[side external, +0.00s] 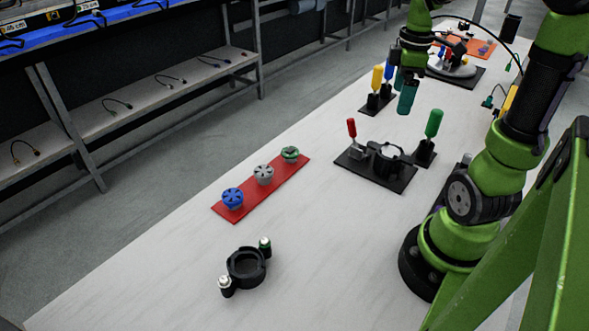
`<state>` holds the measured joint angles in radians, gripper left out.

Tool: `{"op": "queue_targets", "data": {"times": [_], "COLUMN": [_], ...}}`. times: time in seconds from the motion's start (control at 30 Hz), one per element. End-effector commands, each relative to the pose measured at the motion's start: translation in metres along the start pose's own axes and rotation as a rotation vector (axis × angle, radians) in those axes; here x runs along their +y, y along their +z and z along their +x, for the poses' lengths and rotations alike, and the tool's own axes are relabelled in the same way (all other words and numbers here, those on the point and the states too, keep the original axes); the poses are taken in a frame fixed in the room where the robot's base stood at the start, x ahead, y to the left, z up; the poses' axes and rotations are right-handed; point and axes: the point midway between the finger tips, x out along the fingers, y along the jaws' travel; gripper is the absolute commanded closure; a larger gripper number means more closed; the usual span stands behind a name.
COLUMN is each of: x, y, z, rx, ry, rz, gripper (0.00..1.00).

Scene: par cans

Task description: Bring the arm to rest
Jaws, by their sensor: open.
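My green arm reaches in from the right side. My gripper (403,90), with teal fingers, hangs over the far part of the table. It points down, and its jaws are open with nothing seen between them. It is above the level of the handled fixtures around it; its exact height over the table is hard to judge.
On the pale table (330,235), a red mat (246,207) bears blue (232,198), grey (263,175) and green (290,154) knobs. A black ring holder (246,267) stands in front. A black clamp fixture (372,168) has red and green handles. More fixtures (377,98) stand farther back.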

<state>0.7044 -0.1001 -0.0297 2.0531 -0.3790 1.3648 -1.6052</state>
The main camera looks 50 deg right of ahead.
Motion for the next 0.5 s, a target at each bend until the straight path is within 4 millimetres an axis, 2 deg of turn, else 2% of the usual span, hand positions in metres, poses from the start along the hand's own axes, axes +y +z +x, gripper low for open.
{"op": "queue_targets", "data": {"times": [0.17,0.27,0.37,0.5], "x": [-0.023,-0.045,-0.075,-0.129], "y": [-0.028,-0.051,-0.074,-0.102], "z": [-0.001,-0.005,-0.012,-0.022], "rx": [0.103,0.196,0.31,0.482], "ry": [0.059,0.074,0.058,-0.032], "rz": [0.386,0.579,0.75,0.924], "gripper": [0.0,0.0,0.0,0.0]}}
